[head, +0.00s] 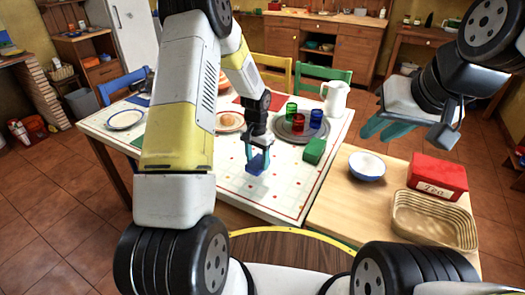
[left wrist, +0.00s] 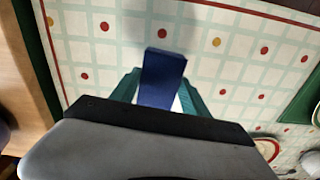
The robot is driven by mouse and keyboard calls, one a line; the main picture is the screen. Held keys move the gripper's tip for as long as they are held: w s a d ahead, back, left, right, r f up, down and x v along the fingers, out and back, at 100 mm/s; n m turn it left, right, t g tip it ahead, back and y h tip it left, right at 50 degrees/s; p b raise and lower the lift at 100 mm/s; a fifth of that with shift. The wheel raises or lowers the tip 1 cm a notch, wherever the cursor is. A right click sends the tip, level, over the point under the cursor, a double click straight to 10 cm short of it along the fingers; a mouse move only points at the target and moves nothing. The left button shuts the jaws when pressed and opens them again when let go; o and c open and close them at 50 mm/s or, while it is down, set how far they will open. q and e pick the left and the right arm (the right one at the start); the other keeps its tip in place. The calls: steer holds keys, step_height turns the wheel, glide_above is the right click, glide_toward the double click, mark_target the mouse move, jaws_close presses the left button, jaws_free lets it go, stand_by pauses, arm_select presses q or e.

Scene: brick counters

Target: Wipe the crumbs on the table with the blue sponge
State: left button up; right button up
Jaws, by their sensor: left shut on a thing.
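My left gripper (head: 258,160) is shut on the blue sponge (head: 260,163), low over the front part of the table (head: 240,190). In the left wrist view the sponge (left wrist: 163,78) sticks out between the two teal fingers (left wrist: 160,95). I cannot tell whether it touches the cloth. The table has a pale checked cloth with red and yellow dots. I cannot make out crumbs apart from these dots. My right gripper (head: 388,129) is raised at the right, its teal fingers apart and empty.
A green block (head: 313,151) and a tray (head: 291,138) with coloured cups stand right of the sponge. A white jug (head: 336,98) is behind. A bowl (head: 367,166), a red tea box (head: 437,177) and a basket (head: 434,220) occupy the wooden side counter (head: 345,205).

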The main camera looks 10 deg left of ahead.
arm_select(q)
steer(key=shift+r, duration=2.1)
